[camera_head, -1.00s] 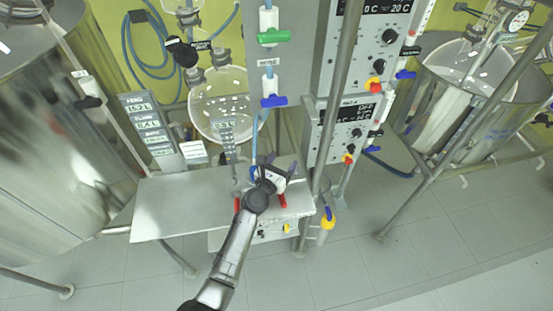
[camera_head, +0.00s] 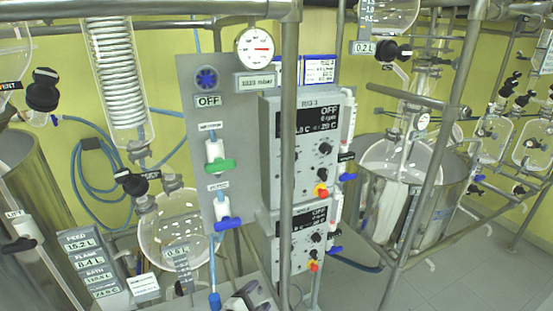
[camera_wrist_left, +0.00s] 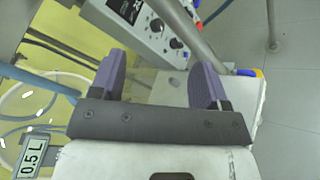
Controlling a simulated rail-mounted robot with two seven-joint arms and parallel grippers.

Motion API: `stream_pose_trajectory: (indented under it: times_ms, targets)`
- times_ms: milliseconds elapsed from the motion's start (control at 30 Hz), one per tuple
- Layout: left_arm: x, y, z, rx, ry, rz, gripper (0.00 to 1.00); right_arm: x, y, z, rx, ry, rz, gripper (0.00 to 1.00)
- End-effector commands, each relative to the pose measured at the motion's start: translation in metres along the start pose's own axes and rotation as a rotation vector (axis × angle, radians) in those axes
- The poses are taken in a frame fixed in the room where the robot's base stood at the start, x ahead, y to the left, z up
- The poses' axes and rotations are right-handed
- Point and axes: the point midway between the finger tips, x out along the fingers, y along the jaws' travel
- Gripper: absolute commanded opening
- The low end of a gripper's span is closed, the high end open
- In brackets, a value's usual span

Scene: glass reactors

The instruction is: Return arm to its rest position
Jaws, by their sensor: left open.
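My left gripper (camera_head: 250,296) shows at the bottom edge of the head view, in front of the lower part of the control rack. Most of my left arm is out of the picture. In the left wrist view my left gripper (camera_wrist_left: 158,78) has its two purple fingers apart, with nothing held between them. Behind the fingers is a pale surface. My right gripper is in neither view.
A grey panel (camera_head: 199,120) with green and blue valve handles and control boxes (camera_head: 300,150) stand behind a metal post (camera_head: 288,130). A glass flask (camera_head: 160,235) is left of the panel. A steel vessel (camera_head: 440,215) stands right. Floor (camera_head: 450,280) is clear at lower right.

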Motion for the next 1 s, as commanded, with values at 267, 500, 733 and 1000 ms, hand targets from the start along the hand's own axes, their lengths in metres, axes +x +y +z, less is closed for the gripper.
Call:
stream_pose_trajectory:
  times_ms: [267, 500, 733, 1000]
  targets:
    - [-0.047, 0.037, 0.056, 1.187, -0.126, -0.289, 0.69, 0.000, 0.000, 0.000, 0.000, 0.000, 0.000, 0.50]
    - [-0.173, 0.039, 0.039, 1.845, -0.038, -0.682, 0.69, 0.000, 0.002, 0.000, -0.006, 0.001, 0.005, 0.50]
    - [-0.308, -0.015, 0.024, 1.902, 0.108, -0.950, 0.69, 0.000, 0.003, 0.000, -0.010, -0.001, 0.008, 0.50]
    - [-0.390, -0.105, 0.011, 1.817, -0.043, -1.162, 0.69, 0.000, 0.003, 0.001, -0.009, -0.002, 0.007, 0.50]
